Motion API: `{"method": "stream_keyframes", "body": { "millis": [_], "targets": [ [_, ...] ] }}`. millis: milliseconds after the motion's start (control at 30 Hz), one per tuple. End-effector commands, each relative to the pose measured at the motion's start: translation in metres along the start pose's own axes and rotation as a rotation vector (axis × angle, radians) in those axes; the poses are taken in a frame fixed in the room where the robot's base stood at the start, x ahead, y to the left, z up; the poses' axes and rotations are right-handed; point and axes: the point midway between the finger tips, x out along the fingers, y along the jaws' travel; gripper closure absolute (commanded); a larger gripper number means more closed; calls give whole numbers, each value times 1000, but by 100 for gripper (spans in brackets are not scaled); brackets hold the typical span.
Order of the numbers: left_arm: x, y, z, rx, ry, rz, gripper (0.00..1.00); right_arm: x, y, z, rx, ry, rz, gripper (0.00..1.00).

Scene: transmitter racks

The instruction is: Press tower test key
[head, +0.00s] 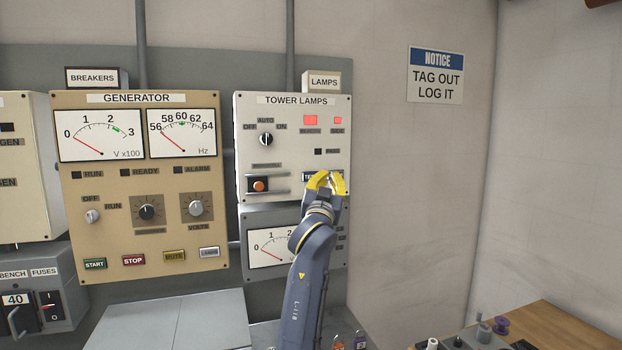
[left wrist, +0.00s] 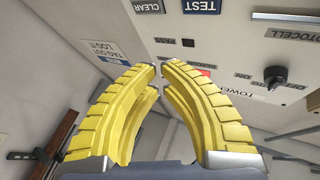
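The TOWER LAMPS panel (head: 290,195) is a pale box on the wall. Its dark test key (head: 307,177) is partly hidden behind my left gripper (head: 328,174). In the left wrist view the TEST key (left wrist: 202,6) shows at the top edge, with the CLEAR key (left wrist: 148,6) beside it. My left gripper has yellow fingers, seen in the left wrist view (left wrist: 161,66) with their tips drawn together and nothing between them. It is in front of the panel's lower right; contact with the key cannot be told. My right gripper is not in view.
Two red lamps (head: 310,120) glow on the panel. A rotary switch (head: 267,139) and an orange button (head: 259,185) are at its left. The tan GENERATOR panel (head: 140,240) stands left. A meter panel (head: 262,248) is below. The wall at right is clear apart from a notice (head: 436,75).

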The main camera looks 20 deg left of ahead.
Motion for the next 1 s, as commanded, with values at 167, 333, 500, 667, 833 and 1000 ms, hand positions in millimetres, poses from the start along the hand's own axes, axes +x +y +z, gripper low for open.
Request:
{"method": "stream_keyframes", "body": {
  "millis": [167,333,500,667,833,1000],
  "targets": [
    [15,-10,8,2,0,-2,100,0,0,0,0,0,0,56],
    [32,-18,16,2,0,-2,100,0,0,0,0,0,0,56],
    [46,-25,24,1,-1,-1,100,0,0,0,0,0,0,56],
    [55,-30,30,1,-1,-1,100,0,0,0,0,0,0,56],
    [61,-33,33,0,0,-1,100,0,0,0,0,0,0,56],
    [63,-35,34,0,0,-1,100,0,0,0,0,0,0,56]
  ]
}}
